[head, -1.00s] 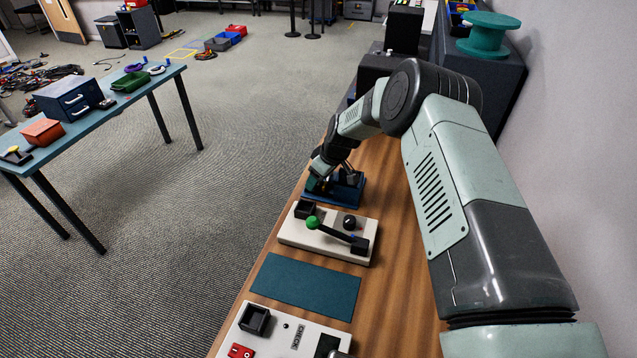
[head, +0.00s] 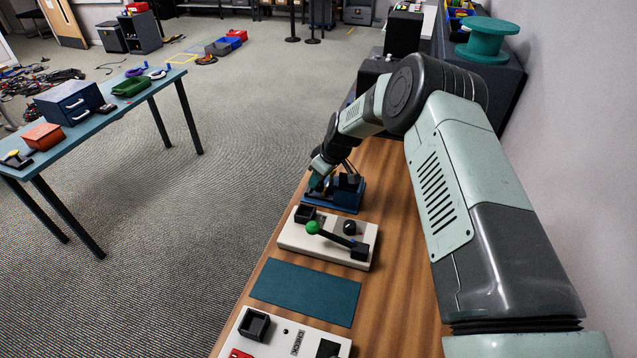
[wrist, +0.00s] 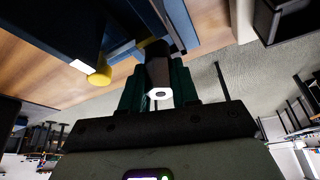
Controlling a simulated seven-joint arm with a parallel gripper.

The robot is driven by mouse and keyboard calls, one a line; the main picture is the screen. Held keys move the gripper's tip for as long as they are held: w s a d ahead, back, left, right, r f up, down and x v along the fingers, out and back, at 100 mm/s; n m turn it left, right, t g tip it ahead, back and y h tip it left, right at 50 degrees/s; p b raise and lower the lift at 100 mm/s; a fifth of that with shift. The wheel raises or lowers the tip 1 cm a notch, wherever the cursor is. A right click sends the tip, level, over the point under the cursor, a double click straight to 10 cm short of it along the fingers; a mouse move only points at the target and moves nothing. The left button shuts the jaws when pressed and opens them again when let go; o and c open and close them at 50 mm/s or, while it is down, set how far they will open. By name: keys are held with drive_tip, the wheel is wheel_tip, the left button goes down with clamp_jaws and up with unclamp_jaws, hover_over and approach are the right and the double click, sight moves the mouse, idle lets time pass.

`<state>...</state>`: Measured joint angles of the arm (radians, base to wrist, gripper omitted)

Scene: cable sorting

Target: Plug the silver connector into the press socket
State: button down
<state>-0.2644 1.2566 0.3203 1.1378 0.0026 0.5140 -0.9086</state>
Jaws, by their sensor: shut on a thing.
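My gripper (wrist: 157,92) is shut on a dark connector body (wrist: 158,75) with a pale round end towards the wrist camera. Its silver part cannot be made out clearly. In the head view, my gripper (head: 317,181) is low at the left side of the blue press (head: 347,200), at the far part of the bench. Blue parts of the press (wrist: 122,22) show just beyond the fingers in the wrist view. The socket is hidden, and I cannot tell whether the connector touches it.
A pale lever box (head: 300,239) with a green knob stands nearer on the wooden bench (head: 395,230). A teal mat (head: 305,290) and a white check panel (head: 283,340) lie closer. A yellow knob (wrist: 100,76) is close to my fingers in the wrist view.

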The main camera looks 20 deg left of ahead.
wheel_tip(320, 180, up, 13)
drive_tip(key=shift+r, duration=0.15)
idle(0.7)
drive_tip(key=shift+s+f+n+g, duration=0.25)
drive_tip(key=shift+s+f+n, duration=0.7)
drive_tip(key=shift+s, duration=1.1)
drive_tip(key=shift+s+f+n+g, duration=0.3)
drive_tip(key=shift+s+f+n, duration=0.2)
drive_tip(key=shift+s+f, duration=1.25)
drive_tip(key=shift+s+f+n+g, duration=0.25)
drive_tip(key=shift+s+f+n, duration=0.55)
drive_tip(key=shift+s, duration=1.55)
drive_tip(key=shift+f, duration=0.45)
drive_tip(key=shift+f, duration=0.25)
drive_tip(key=shift+f, duration=1.4)
drive_tip(key=c, duration=0.8)
unclamp_jaws()
